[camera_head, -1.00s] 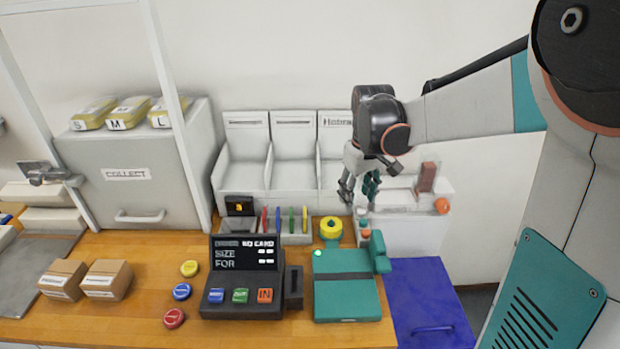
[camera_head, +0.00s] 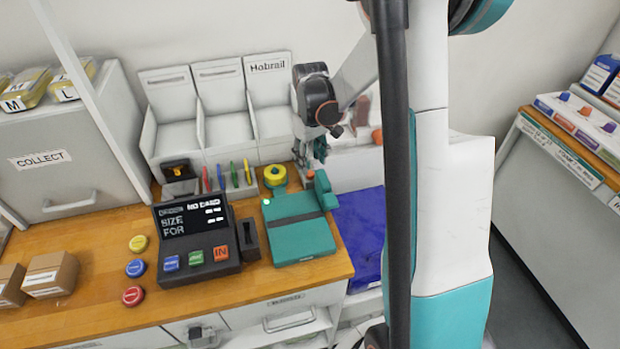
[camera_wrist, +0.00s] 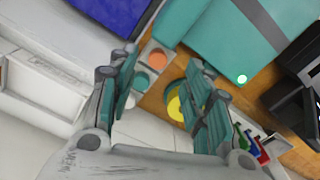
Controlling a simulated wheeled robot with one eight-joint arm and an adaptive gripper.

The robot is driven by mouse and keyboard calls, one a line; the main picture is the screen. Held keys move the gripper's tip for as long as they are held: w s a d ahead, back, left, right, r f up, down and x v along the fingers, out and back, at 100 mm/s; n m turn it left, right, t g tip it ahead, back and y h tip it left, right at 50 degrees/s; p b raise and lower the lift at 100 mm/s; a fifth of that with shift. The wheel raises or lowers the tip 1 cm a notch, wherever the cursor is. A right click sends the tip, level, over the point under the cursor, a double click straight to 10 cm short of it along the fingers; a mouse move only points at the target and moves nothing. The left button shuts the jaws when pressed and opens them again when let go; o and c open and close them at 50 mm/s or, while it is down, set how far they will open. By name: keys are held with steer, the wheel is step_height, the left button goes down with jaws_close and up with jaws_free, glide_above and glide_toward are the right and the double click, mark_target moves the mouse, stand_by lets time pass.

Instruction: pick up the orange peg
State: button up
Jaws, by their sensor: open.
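A small orange round-topped piece, which looks like the orange peg (camera_wrist: 158,58), sits in a pale holder in the wrist view, beside a teal round piece (camera_wrist: 141,80). In the head view its orange top (camera_head: 310,174) shows small at the bench's back right corner, just below my gripper (camera_head: 314,158). In the wrist view my gripper (camera_wrist: 160,88) is open, with nothing between its fingers. The orange top shows beyond the fingertips, near the left finger. How deep the peg sits is hidden.
A teal pad (camera_head: 300,232) and a yellow roll (camera_head: 275,175) lie close by. A rack of coloured pens (camera_head: 235,178) and a black terminal (camera_head: 198,240) stand to the left. A blue surface (camera_head: 358,230) lies right of the bench. A stocked shelf (camera_head: 570,135) stands far right.

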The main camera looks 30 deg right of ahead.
mark_target(310, 173)
steer(key=shift+w+d+f+b, duration=0.15)
steer(key=shift+f+b, duration=0.25)
steer(key=shift+f, duration=0.95)
steer(key=shift+w+a+f+b, duration=0.1)
steer(key=shift+f+b, duration=0.25)
steer(key=shift+f, duration=0.95)
steer(key=c, duration=0.8)
